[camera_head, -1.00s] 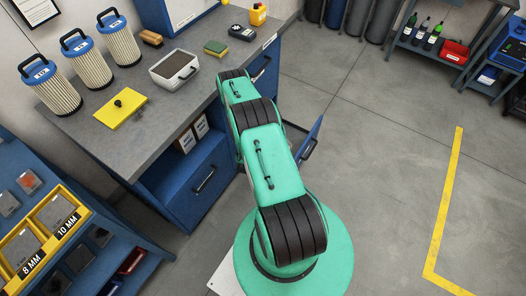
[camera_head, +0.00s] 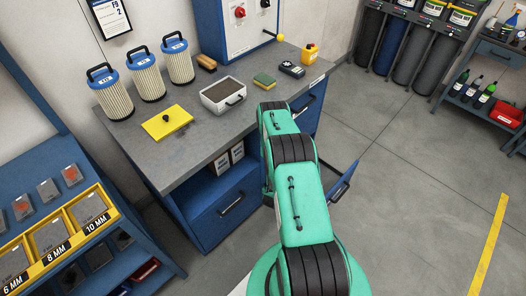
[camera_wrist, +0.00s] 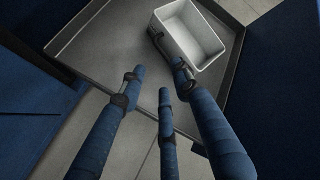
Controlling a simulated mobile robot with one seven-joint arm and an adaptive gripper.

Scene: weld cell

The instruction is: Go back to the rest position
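My gripper (camera_wrist: 160,78) shows in the wrist view with its blue fingers spread and nothing between them. It is over an open grey drawer (camera_wrist: 95,30). A white open bin (camera_wrist: 205,55) with a dark handle stands inside the drawer and looks empty. The right fingertip overlaps the bin's near edge in the picture; I cannot tell whether it touches. In the head view my teal arm reaches down past the bench front, and it hides the gripper. The pulled-out drawer's blue front (camera_head: 345,182) shows to the right of the arm.
The grey workbench (camera_head: 190,155) holds blue-capped filters (camera_head: 147,82), a yellow plate (camera_head: 167,122), a grey-white tray (camera_head: 222,94) and a sponge (camera_head: 264,80). A blue rack with yellow bins (camera_head: 55,240) stands at left. The floor (camera_head: 420,200) at right is clear.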

